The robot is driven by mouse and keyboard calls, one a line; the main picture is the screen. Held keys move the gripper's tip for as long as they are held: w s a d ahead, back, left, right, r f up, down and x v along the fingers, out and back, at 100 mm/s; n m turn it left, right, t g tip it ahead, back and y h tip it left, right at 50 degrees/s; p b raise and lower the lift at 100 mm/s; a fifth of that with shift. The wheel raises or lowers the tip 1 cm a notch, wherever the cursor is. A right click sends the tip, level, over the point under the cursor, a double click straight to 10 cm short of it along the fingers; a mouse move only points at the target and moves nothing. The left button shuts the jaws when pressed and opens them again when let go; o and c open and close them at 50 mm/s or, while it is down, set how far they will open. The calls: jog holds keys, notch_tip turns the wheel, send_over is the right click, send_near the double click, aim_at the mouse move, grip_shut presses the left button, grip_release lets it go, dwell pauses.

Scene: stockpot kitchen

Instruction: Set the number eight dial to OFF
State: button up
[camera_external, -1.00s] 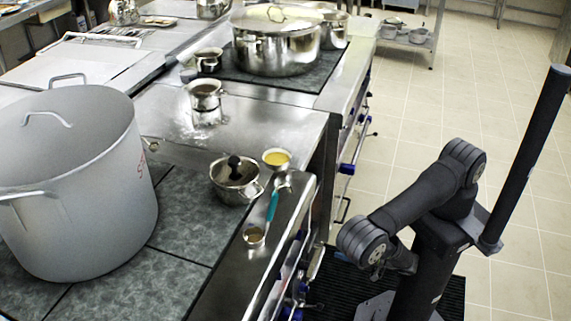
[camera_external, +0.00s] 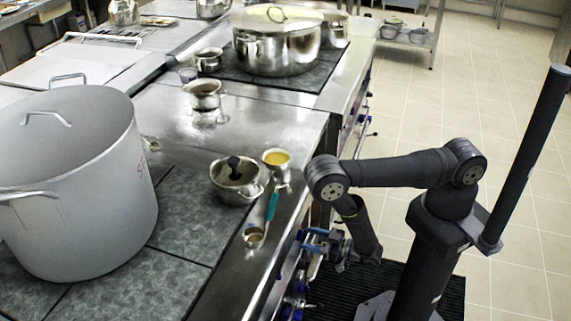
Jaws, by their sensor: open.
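The stove front (camera_external: 268,282) carries several small blue dials, seen at a steep angle. Blue dials (camera_external: 296,300) show low on the front, at the bottom of the view. Their numbers and OFF marks are too small to read, so I cannot tell which is number eight or how it is set. My gripper (camera_external: 316,240) is open at the stove front, below the counter's edge, pointing left towards the panel. It looks empty. It is close to the panel, but I cannot tell whether it touches a dial. My gripper and wrist hide part of the panel.
A large grey stockpot (camera_external: 80,190) stands at left. A dark mat (camera_external: 440,290) lies under my base. The tiled floor (camera_external: 500,150) at right is clear.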

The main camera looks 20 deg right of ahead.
aim_at(301, 235)
jog(key=shift+x, duration=1.8)
jog(key=c, duration=1)
jog(key=n, duration=0.5)
jog(key=shift+d+n, duration=0.1)
jog(key=shift+n, duration=0.2)
jog(key=n, duration=0.5)
jog(key=shift+n, duration=0.3)
